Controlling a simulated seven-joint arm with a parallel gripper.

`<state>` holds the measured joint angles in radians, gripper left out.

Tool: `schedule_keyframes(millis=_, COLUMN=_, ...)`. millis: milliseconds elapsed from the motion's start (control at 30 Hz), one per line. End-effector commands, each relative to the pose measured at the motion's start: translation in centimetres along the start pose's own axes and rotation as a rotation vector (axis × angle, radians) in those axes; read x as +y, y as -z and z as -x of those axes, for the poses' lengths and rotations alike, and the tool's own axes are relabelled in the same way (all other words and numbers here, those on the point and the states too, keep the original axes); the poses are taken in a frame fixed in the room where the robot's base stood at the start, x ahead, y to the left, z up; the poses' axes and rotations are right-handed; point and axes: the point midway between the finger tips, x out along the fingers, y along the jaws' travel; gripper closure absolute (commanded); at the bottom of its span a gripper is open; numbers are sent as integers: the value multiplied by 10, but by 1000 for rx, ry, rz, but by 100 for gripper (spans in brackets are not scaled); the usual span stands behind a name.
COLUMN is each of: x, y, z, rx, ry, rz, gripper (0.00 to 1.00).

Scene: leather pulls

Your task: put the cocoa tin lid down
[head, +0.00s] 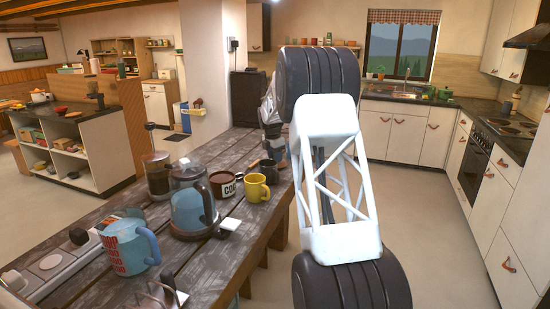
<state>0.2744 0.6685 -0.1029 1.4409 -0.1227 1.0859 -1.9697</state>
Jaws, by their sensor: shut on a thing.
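The cocoa tin (223,187), dark red-brown with white lettering, stands upright on the grey wooden table (235,262). Its top looks dark and uncovered. My gripper (275,153) is over the table's far right part, behind and to the right of the tin, partly hidden by my white arm link. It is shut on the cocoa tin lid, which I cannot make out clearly. A small dark shape (268,169) shows just below the gripper; I cannot tell what it is.
A yellow mug (256,187) stands right of the tin, close to the table's right edge. A blue measuring jug (130,247) stands nearer. Bare planks show at front.

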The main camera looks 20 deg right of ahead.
Motion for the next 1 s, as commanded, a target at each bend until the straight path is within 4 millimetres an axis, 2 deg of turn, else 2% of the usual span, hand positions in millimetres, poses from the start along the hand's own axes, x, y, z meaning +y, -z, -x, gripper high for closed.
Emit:
schedule_keyframes(millis=467, x=0, y=1, z=-5, rx=0, ry=0, rz=0, gripper=89)
schedule_keyframes(millis=500, x=0, y=0, z=-4, rx=0, ry=-1, rz=0, gripper=60)
schedule_keyframes(millis=633, x=0, y=0, z=-4, rx=0, ry=-1, rz=0, gripper=40)
schedule_keyframes(millis=1000, x=0, y=0, z=-3, rx=0, ry=-1, rz=0, gripper=39)
